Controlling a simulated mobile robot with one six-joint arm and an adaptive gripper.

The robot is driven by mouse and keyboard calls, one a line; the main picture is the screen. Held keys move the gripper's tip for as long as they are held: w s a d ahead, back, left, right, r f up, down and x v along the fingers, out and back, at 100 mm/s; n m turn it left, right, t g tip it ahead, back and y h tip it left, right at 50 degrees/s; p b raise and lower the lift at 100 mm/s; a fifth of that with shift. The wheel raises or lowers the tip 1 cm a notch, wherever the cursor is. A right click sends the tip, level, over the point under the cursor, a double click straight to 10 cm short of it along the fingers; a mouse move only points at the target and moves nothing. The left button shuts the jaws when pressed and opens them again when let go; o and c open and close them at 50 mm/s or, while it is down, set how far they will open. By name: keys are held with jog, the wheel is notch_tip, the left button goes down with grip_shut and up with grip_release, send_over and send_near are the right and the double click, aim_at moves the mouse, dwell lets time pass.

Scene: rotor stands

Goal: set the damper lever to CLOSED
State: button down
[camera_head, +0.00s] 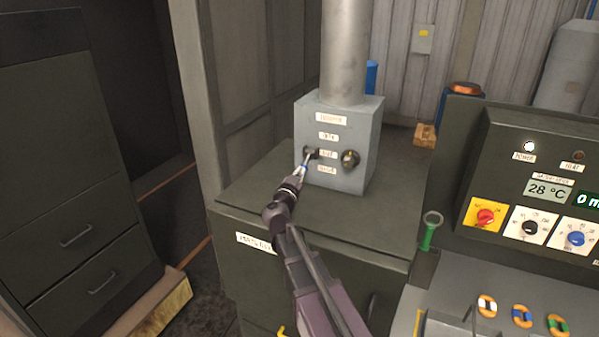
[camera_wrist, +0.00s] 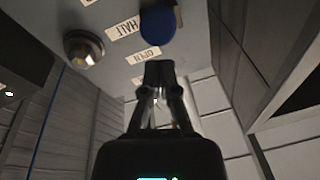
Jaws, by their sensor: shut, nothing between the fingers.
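The grey damper box (camera_head: 307,116) stands on a dark cabinet, with several stacked labels on its front. My gripper (camera_head: 310,153) is shut and empty, its dark fingertips close to the box front, left of the labels. In the wrist view the shut fingertips (camera_wrist: 158,70) lie just below a blue round lever grip (camera_wrist: 160,22). The grip shows beside the HALF label (camera_wrist: 122,28) and the OPEN label (camera_wrist: 143,55). The lever's shaft is hidden, and I cannot tell its exact setting or whether the fingers touch it.
A brass and black knob (camera_head: 350,158) sits right of the labels; it also shows in the wrist view (camera_wrist: 84,48). A metal pipe (camera_head: 345,50) rises from the box. The cabinet top (camera_head: 255,195) is clear around it. A control console (camera_head: 500,150) stands at right.

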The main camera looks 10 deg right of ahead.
jog(key=r+v, duration=0.1)
jog(key=v, duration=0.9)
jog(key=shift+s+r, duration=0.35)
jog(key=shift+s, duration=0.15)
